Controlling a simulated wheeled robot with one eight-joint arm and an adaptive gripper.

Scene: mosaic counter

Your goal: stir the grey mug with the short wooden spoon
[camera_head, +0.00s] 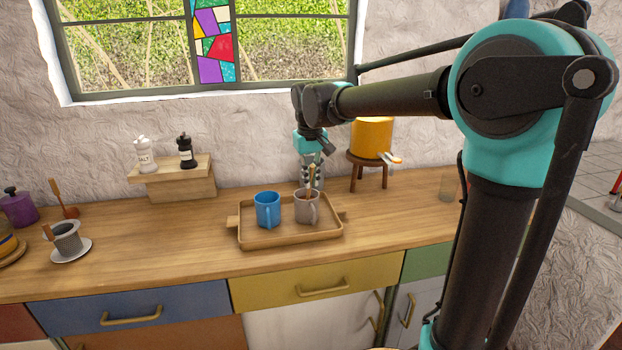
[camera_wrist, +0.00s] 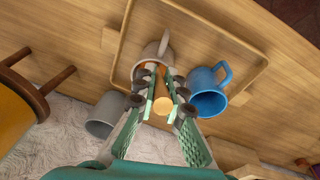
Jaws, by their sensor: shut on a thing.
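The grey mug (camera_head: 307,211) stands upright on the right side of a wooden tray (camera_head: 290,240), with the blue mug (camera_head: 267,210) to its left. My gripper (camera_head: 311,182) is above the grey mug, pointing down, shut on the wooden spoon (camera_head: 310,188). The spoon's lower end goes into the grey mug's mouth; its tip is hidden inside. In the wrist view the spoon (camera_wrist: 162,105) is between my fingers (camera_wrist: 163,92), with the grey mug (camera_wrist: 148,60) beyond and the blue mug (camera_wrist: 208,102) beside it.
A grey cylindrical container (camera_wrist: 104,116) stands close by, near the wall. An orange pot (camera_head: 371,137) sits on a wooden stool (camera_head: 368,158) to the right. Salt and pepper mills stand on a wooden riser (camera_head: 180,184).

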